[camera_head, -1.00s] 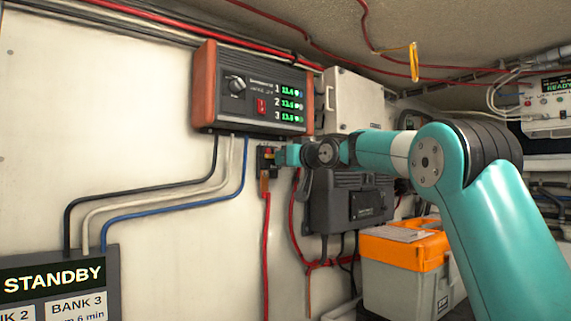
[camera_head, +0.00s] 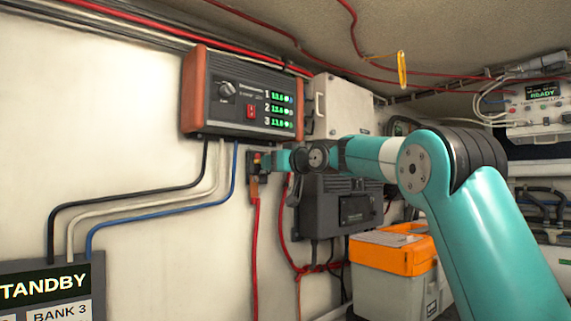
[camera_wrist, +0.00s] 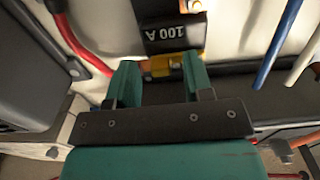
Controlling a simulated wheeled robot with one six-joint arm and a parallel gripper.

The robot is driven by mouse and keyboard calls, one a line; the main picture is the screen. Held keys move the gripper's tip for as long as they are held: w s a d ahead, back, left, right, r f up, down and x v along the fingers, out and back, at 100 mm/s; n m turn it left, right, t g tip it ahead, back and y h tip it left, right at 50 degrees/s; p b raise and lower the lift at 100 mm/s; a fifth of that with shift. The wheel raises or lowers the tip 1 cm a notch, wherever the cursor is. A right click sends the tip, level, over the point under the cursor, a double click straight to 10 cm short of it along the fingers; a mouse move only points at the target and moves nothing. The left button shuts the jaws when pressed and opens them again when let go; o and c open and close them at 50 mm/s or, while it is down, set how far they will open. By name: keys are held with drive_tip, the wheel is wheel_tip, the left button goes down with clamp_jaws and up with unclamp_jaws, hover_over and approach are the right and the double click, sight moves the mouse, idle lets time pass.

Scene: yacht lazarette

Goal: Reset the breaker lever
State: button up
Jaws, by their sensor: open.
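In the head view the breaker (camera_head: 254,160) is a small dark box on the wall below the charger panel. A yellow part, seemingly its lever (camera_wrist: 162,68), shows at the breaker's near edge in the wrist view. My gripper (camera_wrist: 160,82) is open, its two green fingers at either side of the yellow part. I cannot tell whether they touch it. In the head view my gripper (camera_head: 268,161) is right beside the breaker, and the arm hides its jaws.
The charger panel (camera_head: 240,95) is above the breaker. A grey metal box (camera_head: 342,108) and a dark finned unit (camera_head: 343,205) are close to the arm. Red cables (camera_head: 256,250) hang below. An orange-topped toolbox (camera_head: 393,270) stands at lower right.

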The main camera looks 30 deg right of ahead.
drive_tip(key=s+d+b, duration=0.3)
drive_tip(key=s+b, duration=0.2)
drive_tip(key=s, duration=1.2)
drive_tip(key=shift+d+b, duration=0.15)
drive_tip(key=shift+b, duration=0.25)
drive_tip(key=s+a+f+n+g+y+p, duration=0.1)
drive_tip(key=s+a+f+g, duration=0.3)
drive_tip(key=a+f, duration=0.6)
drive_tip(key=s+a+f+n+g+y+p, duration=0.15)
drive_tip(key=a+f+g, duration=0.35)
drive_tip(key=a+f, duration=0.5)
drive_tip(key=s+a+f+n+g+h, duration=0.1)
drive_tip(key=s+a+f+g, duration=0.2)
drive_tip(key=s+f, duration=0.4)
drive_tip(key=s+a+f+n+g+p, duration=0.1)
drive_tip(key=s+a+f+g, duration=0.2)
drive_tip(key=s, duration=1.2)
wheel_tip(320, 180, down, 5)
drive_tip(key=g, duration=0.2)
drive_tip(key=shift+s+g+h, duration=0.3)
drive_tip(key=shift+s+h, duration=0.05)
drive_tip(key=shift+s, duration=0.05)
drive_tip(key=shift+a, duration=0.1)
